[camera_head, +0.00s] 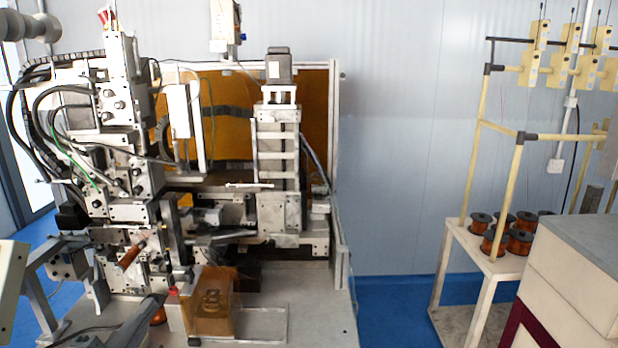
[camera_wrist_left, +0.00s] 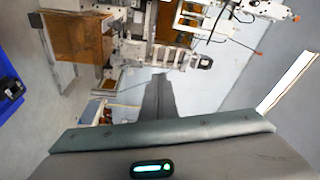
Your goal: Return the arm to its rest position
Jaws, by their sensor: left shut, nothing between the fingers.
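My left gripper (camera_head: 150,303) shows low at the left in the head view, as a dark grey tapered shape in front of the winding machine (camera_head: 118,160). In the left wrist view the gripper (camera_wrist_left: 158,95) is shut, its dark fingers together with nothing between them. The fingers point toward the machine's metal parts (camera_wrist_left: 180,55). I cannot tell whether the fingertips touch anything. My right gripper is in neither view.
A brown box (camera_head: 212,312) and a clear plate (camera_head: 262,325) are on the machine's table, right of the gripper. A copper coil (camera_head: 131,256) shows above it. Copper spools (camera_head: 494,240) stand on a rack at right. Blue floor is open between.

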